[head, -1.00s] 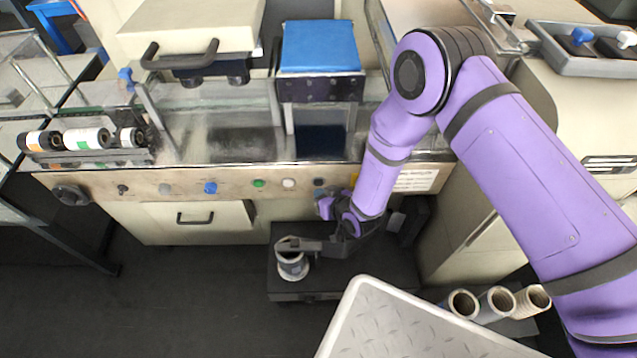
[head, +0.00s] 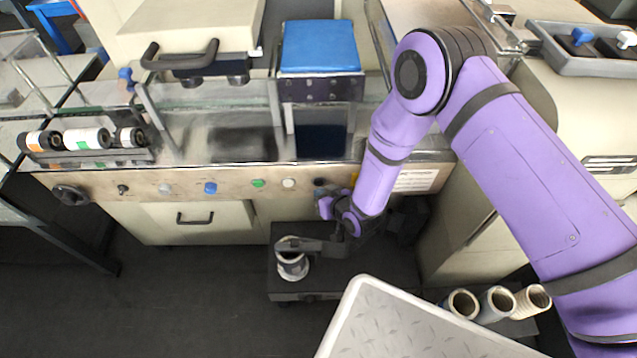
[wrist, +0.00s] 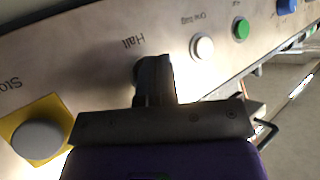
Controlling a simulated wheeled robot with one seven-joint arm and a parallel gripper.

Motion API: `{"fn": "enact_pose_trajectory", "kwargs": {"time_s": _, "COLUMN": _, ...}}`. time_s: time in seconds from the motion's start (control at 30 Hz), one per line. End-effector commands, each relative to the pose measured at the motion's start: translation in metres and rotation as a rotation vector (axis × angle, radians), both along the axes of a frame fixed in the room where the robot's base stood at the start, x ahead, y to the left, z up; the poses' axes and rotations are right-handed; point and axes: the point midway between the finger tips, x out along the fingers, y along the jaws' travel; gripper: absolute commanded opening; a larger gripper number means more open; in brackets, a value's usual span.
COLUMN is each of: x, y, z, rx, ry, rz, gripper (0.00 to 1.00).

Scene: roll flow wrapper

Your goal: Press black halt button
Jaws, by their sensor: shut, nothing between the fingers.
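The black halt button (head: 319,182) sits on the machine's front control panel, right of a white button, in the head view. In the wrist view the label "Halt" stands above it, and only a dark edge of the button shows beside my fingers. My gripper (wrist: 154,72) is shut and empty, with its fingertips right in front of the button and covering most of it. I cannot tell whether they touch it. In the head view my purple wrist is just below the button, and the fingertips are hard to make out.
A grey stop button (wrist: 38,138) on a yellow plate is close on one side of my gripper; the white button (wrist: 202,46) and green button (wrist: 241,28) are on the other. Below the panel, a roll (head: 292,264) stands on a dark low platform (head: 330,285).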

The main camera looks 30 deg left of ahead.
Motion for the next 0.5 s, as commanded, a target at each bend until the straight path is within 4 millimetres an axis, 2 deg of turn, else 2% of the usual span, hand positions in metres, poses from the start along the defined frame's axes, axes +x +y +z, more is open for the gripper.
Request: {"fn": "enact_pose_trajectory", "kwargs": {"time_s": 0.5, "x": 0.0061, "y": 0.0032, "z": 0.0, "rx": -0.001, "ry": 0.0, "rz": 0.0, "gripper": 0.0}}
